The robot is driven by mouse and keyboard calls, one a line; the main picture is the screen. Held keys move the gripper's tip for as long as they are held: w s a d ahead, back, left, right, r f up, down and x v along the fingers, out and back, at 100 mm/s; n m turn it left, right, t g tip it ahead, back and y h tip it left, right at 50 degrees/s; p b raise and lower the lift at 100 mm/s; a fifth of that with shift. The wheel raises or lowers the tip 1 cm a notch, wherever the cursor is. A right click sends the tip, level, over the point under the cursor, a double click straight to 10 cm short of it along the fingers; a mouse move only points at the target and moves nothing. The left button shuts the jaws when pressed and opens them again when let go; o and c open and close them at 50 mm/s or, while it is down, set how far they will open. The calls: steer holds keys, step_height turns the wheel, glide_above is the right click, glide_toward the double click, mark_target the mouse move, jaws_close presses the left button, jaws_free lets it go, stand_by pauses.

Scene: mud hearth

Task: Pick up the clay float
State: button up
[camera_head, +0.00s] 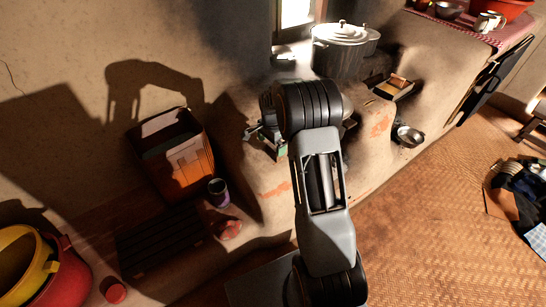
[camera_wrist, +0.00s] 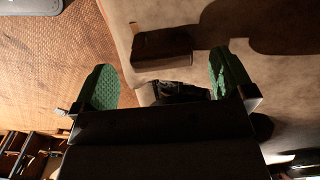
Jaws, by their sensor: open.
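My gripper (camera_wrist: 166,80) is open and empty in the wrist view, with its green-padded fingers wide apart. In the head view my gripper (camera_head: 265,139) is partly hidden behind my arm, over the clay hearth. A brown, block-like shape (camera_wrist: 163,46) shows beyond the gap between the fingers on the pale clay surface; I cannot tell whether it is the clay float. A dark object (camera_wrist: 182,90) is between the fingers in the picture, partly hidden by the gripper body. I cannot pick out the clay float for certain in the head view.
A large lidded metal pot (camera_head: 340,52) stands on the hearth behind my arm. A small metal bowl (camera_head: 408,136) is to the right. An orange bin (camera_head: 185,172), a dark cup (camera_head: 218,192) and red and yellow tubs (camera_head: 70,275) are left. The woven floor (camera_head: 430,230) is mostly clear.

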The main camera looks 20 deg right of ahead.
mark_target(272, 152)
steer(key=shift+f+b, duration=1.15)
steer(key=shift+f, duration=2.25)
steer(key=shift+c, duration=0.3)
steer(key=c, duration=0.9)
